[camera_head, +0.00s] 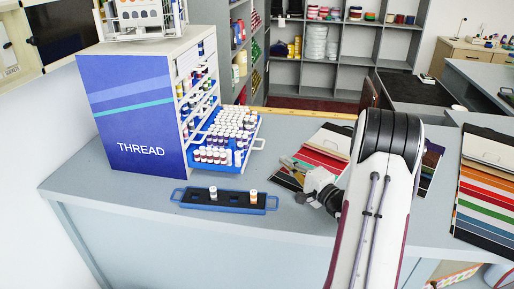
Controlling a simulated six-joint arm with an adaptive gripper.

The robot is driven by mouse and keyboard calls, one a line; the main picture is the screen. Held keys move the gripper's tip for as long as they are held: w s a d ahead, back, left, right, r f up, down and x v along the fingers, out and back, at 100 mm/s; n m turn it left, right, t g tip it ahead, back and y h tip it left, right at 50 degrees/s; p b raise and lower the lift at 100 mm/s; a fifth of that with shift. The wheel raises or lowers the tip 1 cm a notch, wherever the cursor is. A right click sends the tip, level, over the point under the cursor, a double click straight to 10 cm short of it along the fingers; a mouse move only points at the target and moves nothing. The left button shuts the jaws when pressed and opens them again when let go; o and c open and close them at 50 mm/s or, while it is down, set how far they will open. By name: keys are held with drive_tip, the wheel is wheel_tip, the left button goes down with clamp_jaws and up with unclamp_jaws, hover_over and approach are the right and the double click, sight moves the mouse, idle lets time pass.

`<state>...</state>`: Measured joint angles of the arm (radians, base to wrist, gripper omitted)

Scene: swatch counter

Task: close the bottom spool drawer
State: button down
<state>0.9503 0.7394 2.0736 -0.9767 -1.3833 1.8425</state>
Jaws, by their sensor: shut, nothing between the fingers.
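The bottom spool drawer (244,165) is pulled out from the right side of the blue and white thread cabinet (130,110). It is blue, filled with rows of spools, and has a pale handle (260,144) at its outer right end. The slots above it in the cabinet hold more spools and look pushed in. My gripper (288,163) is to the right of the open drawer, with a small gap to it, above the counter near the colour cards. Its fingers are shut and empty. My arm hides part of the counter behind it.
A blue-rimmed tray (228,208) with two spools lies in front of the cabinet. Swatch cards (323,150) lie behind my gripper, and a large striped card (484,195) lies at the right. The counter (120,212) is clear at front left.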

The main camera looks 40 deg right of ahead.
sight(229, 143)
drive_tip(key=shift+w, duration=0.15)
drive_tip(key=w, duration=0.9)
drive_tip(key=shift+w, duration=0.15)
drive_tip(key=shift+w+a, duration=0.9)
drive_tip(key=shift+w, duration=0.15)
drive_tip(key=shift+w+a, duration=0.55)
drive_tip(key=w+a, duration=0.6)
drive_tip(key=shift+w+a, duration=0.25)
drive_tip(key=shift+w, duration=0.05)
drive_tip(key=shift+r, duration=0.1)
wheel_tip(229, 143, up, 10)
